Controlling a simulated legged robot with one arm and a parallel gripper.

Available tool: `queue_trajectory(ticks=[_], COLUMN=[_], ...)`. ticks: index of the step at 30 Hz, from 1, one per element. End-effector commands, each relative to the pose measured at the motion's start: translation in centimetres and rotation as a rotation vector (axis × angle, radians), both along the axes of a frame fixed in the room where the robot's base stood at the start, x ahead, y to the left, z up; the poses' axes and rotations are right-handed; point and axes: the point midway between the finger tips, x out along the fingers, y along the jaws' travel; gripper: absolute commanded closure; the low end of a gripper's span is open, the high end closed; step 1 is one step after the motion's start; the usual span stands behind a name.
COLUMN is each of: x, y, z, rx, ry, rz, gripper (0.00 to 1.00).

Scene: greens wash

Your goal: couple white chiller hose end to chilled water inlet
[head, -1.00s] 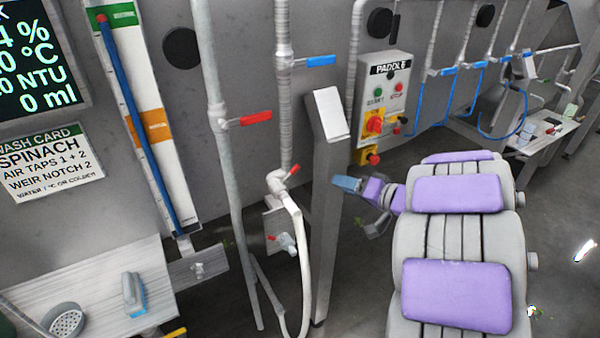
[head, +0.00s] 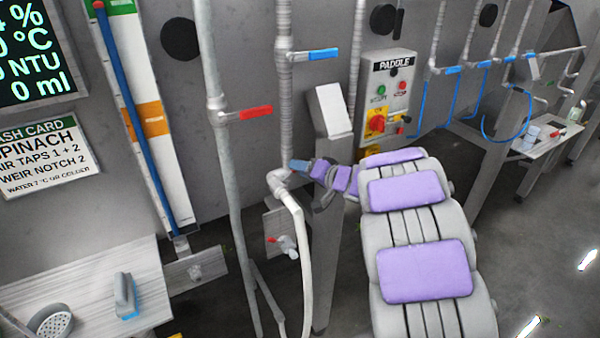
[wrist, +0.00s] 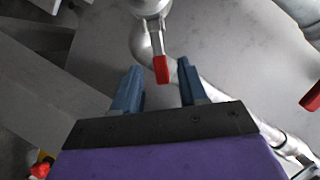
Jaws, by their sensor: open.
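The white hose (head: 301,240) hangs from a white elbow fitting (head: 279,182) at the foot of a grey vertical pipe and runs down out of the picture. My gripper (head: 298,166) is at this fitting. In the wrist view my gripper (wrist: 160,78) is open, its blue fingers on either side of a small lever with a red tip (wrist: 161,68); the lever is not clamped. A white curved pipe or hose (wrist: 215,82) passes behind the fingers. In the head view my gripper hides the lever. I cannot identify the chilled water inlet or a loose hose end.
A blue-handled valve (head: 310,54) sits above, and a red-handled valve (head: 245,113) is on the pipe to the left. A grey post (head: 325,215) and the paddle control box (head: 388,95) stand to the right. A small tap (head: 286,246) is on a plate below.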

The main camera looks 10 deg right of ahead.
Motion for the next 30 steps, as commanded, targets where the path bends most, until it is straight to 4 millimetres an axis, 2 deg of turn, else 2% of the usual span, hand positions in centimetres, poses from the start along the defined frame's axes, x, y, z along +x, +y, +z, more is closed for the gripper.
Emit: queue_trajectory(ticks=[4, 13, 26, 30], x=[0.68, 0.83, 0.85, 0.86], y=[0.56, 0.61, 0.58, 0.59], z=[-0.26, -0.24, -0.26, -0.28], rx=[0.001, 0.000, 0.000, 0.000], ry=[0.001, 0.001, 0.001, 0.001], rz=[0.000, -0.001, -0.001, -0.001], gripper=[0.57, 0.57, 0.98, 1.00])
